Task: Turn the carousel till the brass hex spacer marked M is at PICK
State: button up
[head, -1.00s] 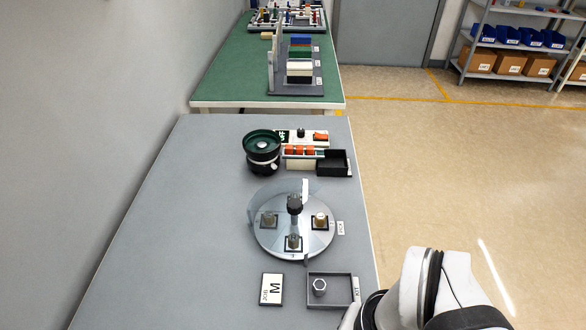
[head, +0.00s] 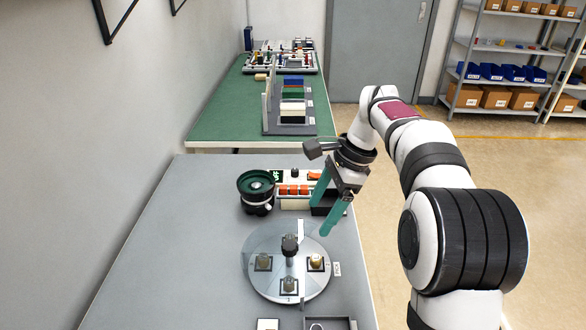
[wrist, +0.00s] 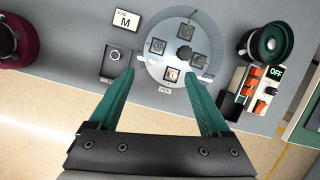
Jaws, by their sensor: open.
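The carousel (head: 262,288) is a round grey disc with a dark centre knob (head: 290,243). The part at PICK (head: 316,261), on the right beside the PICK label (head: 337,269), looks brass-coloured. Greyer parts sit at the left (head: 264,261) and front (head: 289,284) stations. The wrist view shows the disc (wrist: 150,62) with several parts around the knob. I cannot read their marks, so I cannot tell which is the M spacer. My gripper (head: 322,212), with green fingers, is open and empty above the carousel's back right edge. It also shows in the wrist view (wrist: 160,75).
A card marked M (wrist: 125,21) lies beside a grey tray (wrist: 107,78) holding a hex piece (wrist: 115,55). A dark green bowl feeder (head: 257,196) and a control panel (head: 293,190) with orange switches stand behind the carousel. A black bin is partly hidden by my gripper.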

aim_at(290, 245)
jog(key=w+f+m, duration=0.3)
jog(key=w+f, duration=0.1)
jog(key=w, duration=0.3)
jog(key=shift+y, duration=0.4)
jog(key=x, duration=1.5)
jog(key=shift+w+a+f, duration=0.1)
jog(key=shift+f, duration=0.3)
grip_shut()
